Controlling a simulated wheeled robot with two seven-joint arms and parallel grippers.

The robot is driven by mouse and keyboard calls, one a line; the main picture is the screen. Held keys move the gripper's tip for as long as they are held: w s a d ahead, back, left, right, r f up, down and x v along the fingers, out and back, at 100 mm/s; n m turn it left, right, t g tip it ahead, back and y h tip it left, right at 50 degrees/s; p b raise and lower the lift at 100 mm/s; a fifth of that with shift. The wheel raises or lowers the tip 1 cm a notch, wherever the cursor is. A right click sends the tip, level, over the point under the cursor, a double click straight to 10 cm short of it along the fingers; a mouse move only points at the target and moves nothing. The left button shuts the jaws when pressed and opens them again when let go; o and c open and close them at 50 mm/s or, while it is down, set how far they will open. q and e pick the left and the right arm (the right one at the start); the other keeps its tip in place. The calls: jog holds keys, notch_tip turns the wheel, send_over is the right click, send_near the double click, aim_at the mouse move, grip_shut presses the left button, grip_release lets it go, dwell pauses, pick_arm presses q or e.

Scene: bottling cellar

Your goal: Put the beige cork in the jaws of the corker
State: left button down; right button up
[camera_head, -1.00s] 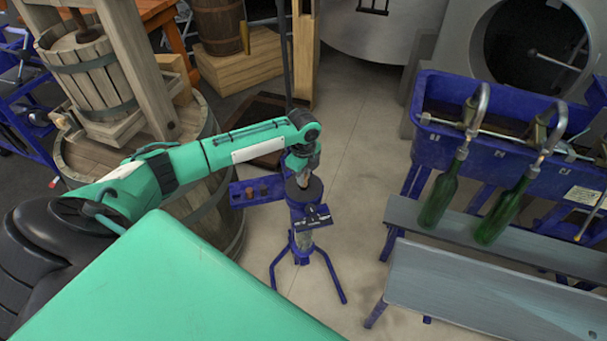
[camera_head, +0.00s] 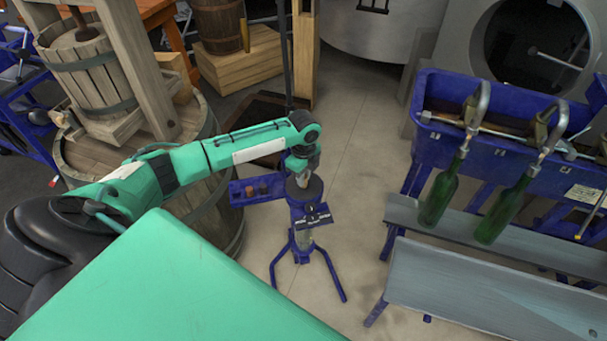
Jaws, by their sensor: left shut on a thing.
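The blue corker (camera_head: 304,240) stands on three legs on the floor in the middle of the view, with a dark round top (camera_head: 305,191). My left gripper (camera_head: 304,181) points down right over this top and is shut. A small pale thing between its fingers appears to be the beige cork (camera_head: 305,183), mostly hidden by the fingers. Whether the cork touches the jaws of the corker cannot be told. My right gripper is not in view.
A small blue tray (camera_head: 236,198) on the corker's left side holds a few darker corks (camera_head: 264,188). A wooden barrel (camera_head: 228,225) stands close on the left. A grey bench (camera_head: 480,290) and blue bottle filler (camera_head: 475,158) with two green bottles are at right. Floor between is clear.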

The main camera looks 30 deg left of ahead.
pick_arm(q)
jog(key=shift+f, duration=0.6)
jog(key=c, duration=1.3)
grip_release()
jog(key=shift+o, duration=0.2)
notch_tip(320, 180, up, 14)
jog(key=b, duration=0.2)
jog(key=shift+f, duration=0.1)
